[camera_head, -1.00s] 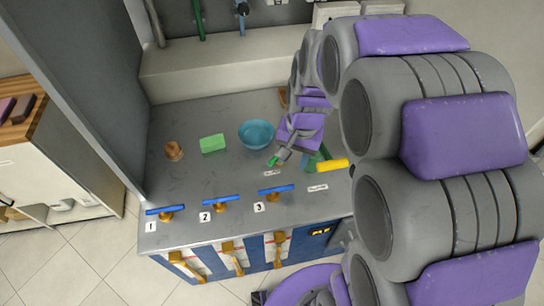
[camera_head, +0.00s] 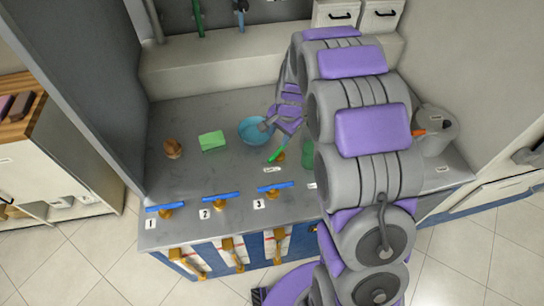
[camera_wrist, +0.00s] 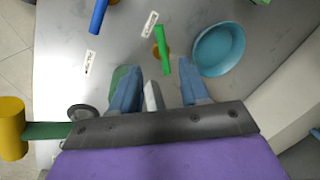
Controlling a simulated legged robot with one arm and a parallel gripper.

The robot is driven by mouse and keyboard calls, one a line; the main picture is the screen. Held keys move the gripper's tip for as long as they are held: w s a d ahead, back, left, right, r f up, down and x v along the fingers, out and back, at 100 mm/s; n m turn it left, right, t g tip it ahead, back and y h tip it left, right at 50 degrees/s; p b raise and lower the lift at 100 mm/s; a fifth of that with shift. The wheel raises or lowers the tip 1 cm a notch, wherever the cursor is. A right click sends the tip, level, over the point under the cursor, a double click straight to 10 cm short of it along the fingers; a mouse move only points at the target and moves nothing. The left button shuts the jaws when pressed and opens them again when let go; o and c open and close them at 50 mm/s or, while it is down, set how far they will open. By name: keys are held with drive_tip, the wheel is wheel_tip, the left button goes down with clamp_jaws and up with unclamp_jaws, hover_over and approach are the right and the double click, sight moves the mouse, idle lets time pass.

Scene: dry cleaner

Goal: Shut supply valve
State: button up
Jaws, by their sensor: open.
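A green-handled valve (camera_head: 277,154) stands on the grey counter, right of the blue bowl, with a small label in front whose text I cannot read. In the wrist view the green handle (camera_wrist: 163,50) lies just beyond my gripper (camera_wrist: 157,78), roughly in line with the gap between the fingers. Three blue-handled valves, numbered 1 (camera_head: 165,208), 2 (camera_head: 220,197) and 3 (camera_head: 275,186), line the front edge. I cannot read which valve is the supply valve.
A blue bowl (camera_head: 254,131), a green sponge (camera_head: 212,141) and a brown knob-like object (camera_head: 173,148) sit on the counter. A yellow cylinder on a green bar (camera_wrist: 12,128) is left of my gripper in the wrist view. A grey canister (camera_head: 437,130) stands at right.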

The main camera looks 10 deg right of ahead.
sight(271, 158)
drive_tip(key=f+b, duration=0.1)
drive_tip(key=f, duration=0.4)
drive_tip(key=w+a+f+b, duration=0.1)
drive_tip(key=f, duration=0.3)
drive_tip(key=w+a+f+b, duration=0.1)
drive_tip(key=f, duration=0.4)
drive_tip(key=shift+f, duration=0.3)
drive_tip(key=shift+c, duration=0.3)
drive_tip(key=shift+w, duration=0.1)
clamp_jaws()
drive_tip(key=shift+r, duration=0.1)
